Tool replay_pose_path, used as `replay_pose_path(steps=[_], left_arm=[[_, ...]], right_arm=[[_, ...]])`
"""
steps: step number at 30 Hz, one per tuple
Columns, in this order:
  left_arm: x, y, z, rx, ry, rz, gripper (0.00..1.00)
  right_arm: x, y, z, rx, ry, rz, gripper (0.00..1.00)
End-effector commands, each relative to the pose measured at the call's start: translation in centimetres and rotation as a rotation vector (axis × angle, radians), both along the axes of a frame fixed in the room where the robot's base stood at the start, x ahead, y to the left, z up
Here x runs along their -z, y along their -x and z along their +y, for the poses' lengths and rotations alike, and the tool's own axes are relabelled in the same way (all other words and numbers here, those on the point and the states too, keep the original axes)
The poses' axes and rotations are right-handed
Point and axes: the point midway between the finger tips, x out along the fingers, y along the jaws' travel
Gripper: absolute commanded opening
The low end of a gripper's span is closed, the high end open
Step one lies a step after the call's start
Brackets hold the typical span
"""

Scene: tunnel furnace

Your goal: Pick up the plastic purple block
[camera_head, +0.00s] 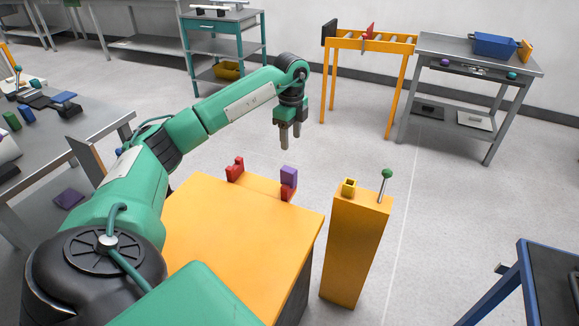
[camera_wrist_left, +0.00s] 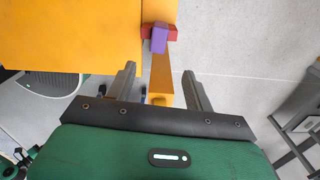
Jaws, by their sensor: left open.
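The purple block (camera_head: 289,176) sits upright on a red holder (camera_head: 287,193) at the back right edge of the yellow table in the head view. In the left wrist view the purple block (camera_wrist_left: 159,38) shows with the red holder (camera_wrist_left: 146,31) around its base. My left gripper (camera_head: 291,138) hangs in the air above and beyond the block, fingers pointing down. It is open and empty, and the block is apart from its fingers. In the left wrist view the two fingertips (camera_wrist_left: 158,72) are spread, with the block beyond them. My right gripper is not in view.
A second red holder (camera_head: 236,169) stands on the yellow table (camera_head: 235,240). A yellow pillar (camera_head: 354,245) with a green-knobbed lever (camera_head: 386,174) stands to the right. Grey benches stand at left and back right. The floor between is clear.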

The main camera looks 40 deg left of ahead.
Motion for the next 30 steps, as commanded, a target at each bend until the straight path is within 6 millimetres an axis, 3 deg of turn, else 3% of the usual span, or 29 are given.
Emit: replay_pose_path(steps=[12, 19, 27, 30], left_arm=[[7.4, 0.1, 0.0, -0.001, 0.0, 0.004, 0.53], [9.0, 0.1, 0.1, 0.0, 0.001, 0.003, 0.53], [12.9, 0.4, 0.5, 0.0, 0.0, 0.004, 0.53], [13.5, 0.4, 0.5, 0.0, 0.0, 0.002, 0.53]], right_arm=[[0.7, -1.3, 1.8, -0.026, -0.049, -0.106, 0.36], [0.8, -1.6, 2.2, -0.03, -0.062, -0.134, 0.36], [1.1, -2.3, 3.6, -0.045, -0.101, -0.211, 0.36], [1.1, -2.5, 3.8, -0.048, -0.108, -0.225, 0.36]])
